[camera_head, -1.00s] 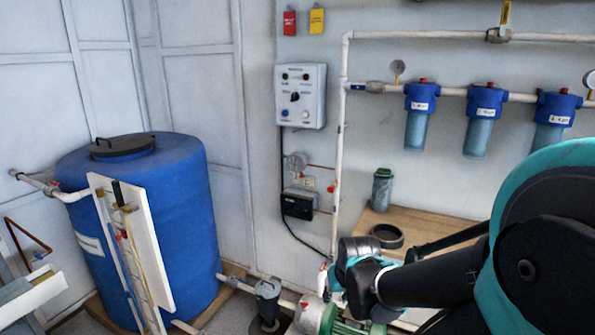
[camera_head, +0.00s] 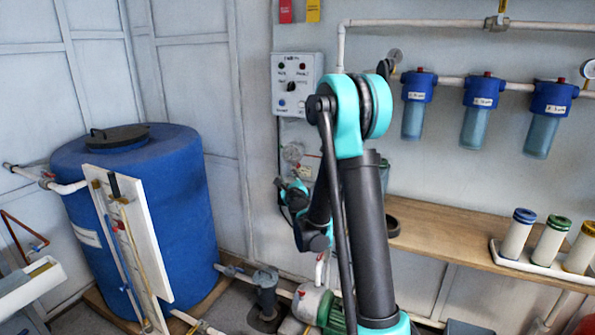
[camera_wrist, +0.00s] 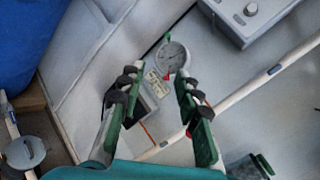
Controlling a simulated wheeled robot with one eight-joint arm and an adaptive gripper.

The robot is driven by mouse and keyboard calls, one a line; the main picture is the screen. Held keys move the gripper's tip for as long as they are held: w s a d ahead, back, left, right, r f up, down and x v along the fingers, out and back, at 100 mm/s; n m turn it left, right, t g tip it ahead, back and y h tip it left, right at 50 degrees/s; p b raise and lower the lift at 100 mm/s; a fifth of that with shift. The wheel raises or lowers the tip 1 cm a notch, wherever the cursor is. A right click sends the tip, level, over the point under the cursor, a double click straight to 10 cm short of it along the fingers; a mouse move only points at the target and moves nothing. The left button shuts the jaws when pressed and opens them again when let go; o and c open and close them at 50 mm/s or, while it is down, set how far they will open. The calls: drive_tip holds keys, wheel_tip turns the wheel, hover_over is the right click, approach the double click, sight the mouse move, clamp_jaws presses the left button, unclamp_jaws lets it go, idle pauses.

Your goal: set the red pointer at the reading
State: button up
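A round pale gauge (camera_head: 292,152) is on the wall below the grey control box. In the wrist view the gauge (camera_wrist: 172,57) shows beyond my fingertips with small red and green bits at its rim. Its dial marks are too small to read. A small label plate and a dark box (camera_wrist: 141,108) are below it. My gripper (camera_wrist: 159,82) is open and empty, pointing at the wall with the gauge ahead between and slightly beyond its fingers. In the head view my arm hides much of the wall here. A small red marker (camera_head: 120,225) also shows on the tank's level board.
The blue tank (camera_head: 165,200) with its white level board (camera_head: 150,270) is at left. The control box (camera_head: 285,84) is above the gauge. Blue filters (camera_head: 481,90) hang at right above a wooden bench (camera_head: 440,225). A pump (camera_head: 310,303) stands below.

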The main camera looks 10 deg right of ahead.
sight(298, 166)
drive_tip(key=w+d+f+m+h, duration=0.4)
drive_tip(key=f+m+h, duration=0.15)
drive_tip(key=m, duration=0.35)
drive_tip(key=a+f+x, duration=0.1)
drive_tip(key=x, duration=1.6)
drive_tip(key=shift+w+f+y, duration=0.15)
drive_tip(key=shift+f+y, duration=0.1)
drive_tip(key=shift+y, duration=0.1)
clamp_jaws()
